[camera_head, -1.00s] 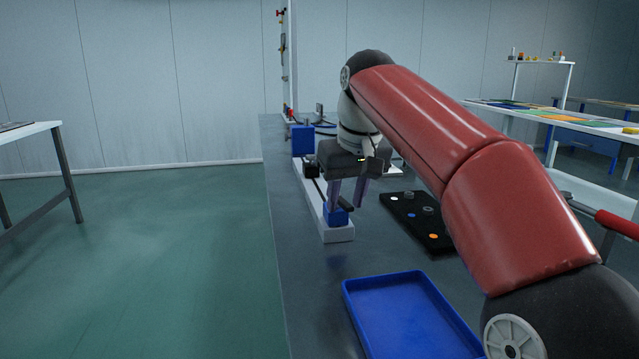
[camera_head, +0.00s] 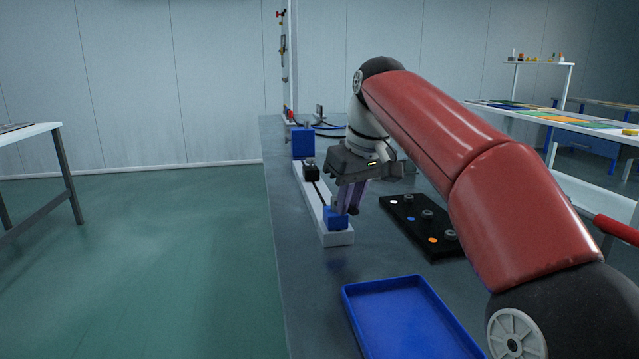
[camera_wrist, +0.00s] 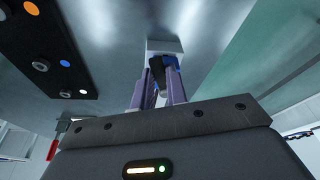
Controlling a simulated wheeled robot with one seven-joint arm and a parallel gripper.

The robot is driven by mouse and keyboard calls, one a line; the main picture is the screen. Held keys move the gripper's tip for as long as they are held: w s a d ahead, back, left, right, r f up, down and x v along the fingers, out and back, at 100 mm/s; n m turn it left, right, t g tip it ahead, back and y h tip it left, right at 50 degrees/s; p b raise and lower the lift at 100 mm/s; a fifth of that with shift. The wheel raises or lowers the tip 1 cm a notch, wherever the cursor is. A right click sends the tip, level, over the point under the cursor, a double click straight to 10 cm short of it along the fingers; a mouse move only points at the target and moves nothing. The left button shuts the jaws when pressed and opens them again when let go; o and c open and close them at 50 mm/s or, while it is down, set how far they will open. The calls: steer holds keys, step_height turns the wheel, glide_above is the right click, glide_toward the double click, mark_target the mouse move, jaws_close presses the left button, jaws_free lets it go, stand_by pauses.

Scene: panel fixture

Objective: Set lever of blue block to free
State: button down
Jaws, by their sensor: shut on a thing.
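The small blue block (camera_head: 333,221) sits on the near end of a white rail (camera_head: 340,239) on the dark bench. It also shows partly in the wrist view (camera_wrist: 173,61), behind the fingers. Its dark lever (camera_wrist: 157,72) lies between the purple finger tips in the wrist view. My gripper (camera_head: 347,207) is tilted above the block and shut on the lever; the wrist view also shows its fingers (camera_wrist: 158,80). The fingers hide part of the lever and block, and I cannot read any lever marking.
A black board (camera_head: 410,219) with coloured dots and round knobs lies right of the rail. A blue tray (camera_head: 352,304) is nearer. Bare bench lies between rail and tray.

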steer(key=shift+w+d+n, duration=0.15)
steer(key=shift+d+n, duration=0.05)
steer(key=shift+n, duration=0.4)
steer(key=shift+w+d+n+g+y+p, duration=0.25)
steer(key=shift+n+p, duration=0.35)
steer(key=shift+n, duration=0.25)
steer(key=shift+w+d+n+g+y+p, duration=0.15)
steer(key=shift+w+d+n+y+p, duration=0.1)
steer(key=shift+n+p, duration=0.5)
steer(key=shift+w+d+n+g, duration=0.1)
steer(key=shift+w+n+g, duration=0.2)
steer(key=shift+n, duration=0.6)
steer(key=shift+w+d+n+g, duration=0.1)
steer(key=shift+w+n+g, duration=0.15)
steer(key=shift+n, duration=0.65)
